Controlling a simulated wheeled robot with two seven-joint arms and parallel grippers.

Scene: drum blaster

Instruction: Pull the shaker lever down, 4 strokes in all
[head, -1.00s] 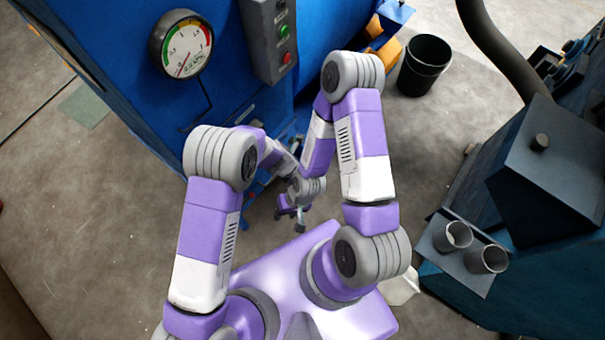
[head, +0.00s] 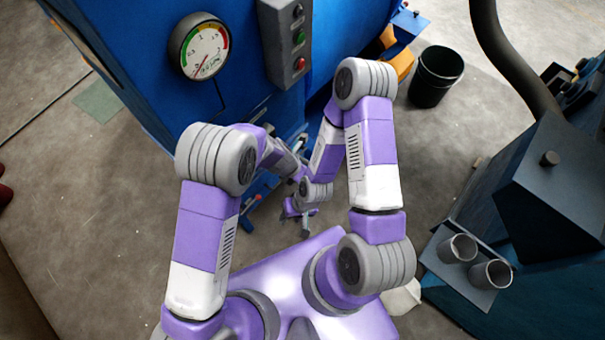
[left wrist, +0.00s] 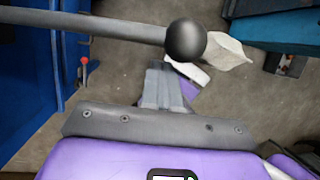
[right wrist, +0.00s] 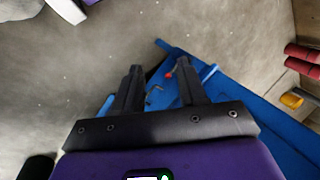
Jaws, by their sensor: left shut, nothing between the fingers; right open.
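The shaker lever is a grey bar (left wrist: 90,27) with a black ball knob (left wrist: 186,39) at its end. It crosses the top of the left wrist view. My left gripper (left wrist: 160,66) is shut and empty, with its fingertips just below the bar and knob in that picture; I cannot tell whether they touch. In the head view the left gripper and the lever cannot be made out clearly behind my arms. My right gripper (head: 297,220) is open and empty, low beside the blue machine (head: 150,75); its spread fingers show in the right wrist view (right wrist: 160,68).
The machine carries a pressure gauge (head: 204,50) and a button box (head: 288,40). A small red-knobbed handle (left wrist: 84,62) is near its side. A black bucket (head: 436,77) stands behind. A dark unit with two metal cups (head: 460,247) is at right. The floor at left is open.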

